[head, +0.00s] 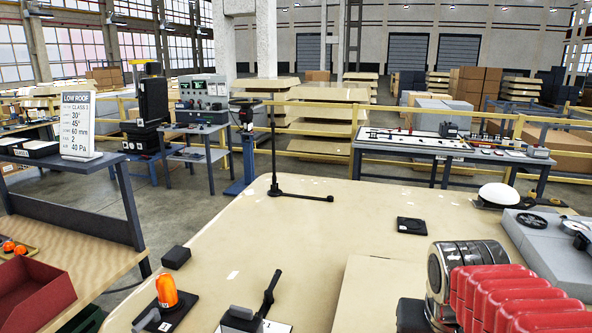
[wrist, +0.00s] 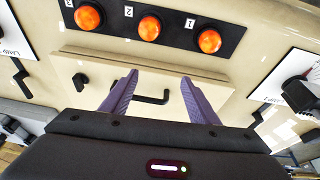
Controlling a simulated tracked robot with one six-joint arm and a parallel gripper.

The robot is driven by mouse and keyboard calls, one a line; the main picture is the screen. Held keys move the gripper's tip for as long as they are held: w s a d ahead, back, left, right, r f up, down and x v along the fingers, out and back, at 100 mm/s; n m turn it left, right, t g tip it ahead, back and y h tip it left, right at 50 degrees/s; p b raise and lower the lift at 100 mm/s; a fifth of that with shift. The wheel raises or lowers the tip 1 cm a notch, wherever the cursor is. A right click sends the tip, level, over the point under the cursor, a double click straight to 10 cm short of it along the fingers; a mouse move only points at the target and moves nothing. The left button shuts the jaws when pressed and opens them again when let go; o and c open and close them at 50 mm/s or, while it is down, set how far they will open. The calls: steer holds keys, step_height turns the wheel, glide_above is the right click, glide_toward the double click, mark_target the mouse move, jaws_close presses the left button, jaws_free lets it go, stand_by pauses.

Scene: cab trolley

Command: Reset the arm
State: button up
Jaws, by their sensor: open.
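My gripper (wrist: 158,82) shows in the wrist view with two purple fingers spread apart and nothing between their tips. Beyond and between the fingers is a beige panel with a black bar handle (wrist: 152,98). I cannot tell whether a finger touches the panel. I cannot make out my gripper in the head view.
A black strip (wrist: 120,24) with three orange domes lies past the panel. A black lever (wrist: 298,92) stands at the right. In the head view, a beige tabletop (head: 330,222) carries an orange dome (head: 167,291), a black lever (head: 270,290) and a thin post (head: 272,150).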

steer(key=s+a+n+t+y, duration=0.1)
steer(key=s+a+n+t, duration=0.1)
steer(key=s+a, duration=0.4)
steer(key=shift+s+a+r+n, duration=0.15)
steer(key=shift+a+n, duration=0.3)
steer(key=shift+n, duration=0.05)
stand_by(0.9)
